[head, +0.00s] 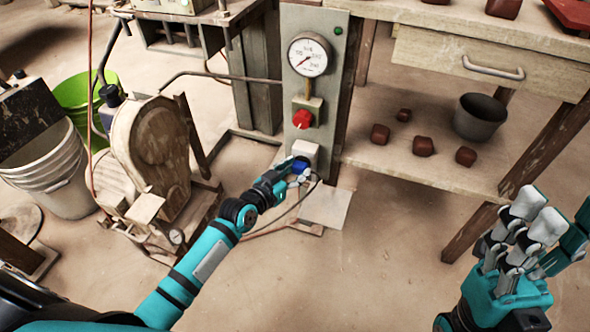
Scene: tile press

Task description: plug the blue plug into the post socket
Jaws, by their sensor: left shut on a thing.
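The blue plug (300,166) is held in my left gripper (292,173), which is shut on it at the lower front of the grey post. The post socket (305,149) is a pale box low on the post (322,98). The plug is right at the socket's lower edge; I cannot tell whether it is seated in it. A dark cable (309,190) runs from the plug down and to the left. The gripper hides part of the plug. My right gripper (537,213) is at the lower right, empty, with its fingers apart, far from the post.
The post carries a gauge (309,56), a red knob (302,119) and a green lamp (339,31). A wooden bench with a shelf (380,165) stands to the right, with red-brown blocks and a grey bucket (480,117). A wooden machine (152,147) stands left. The floor in front is clear.

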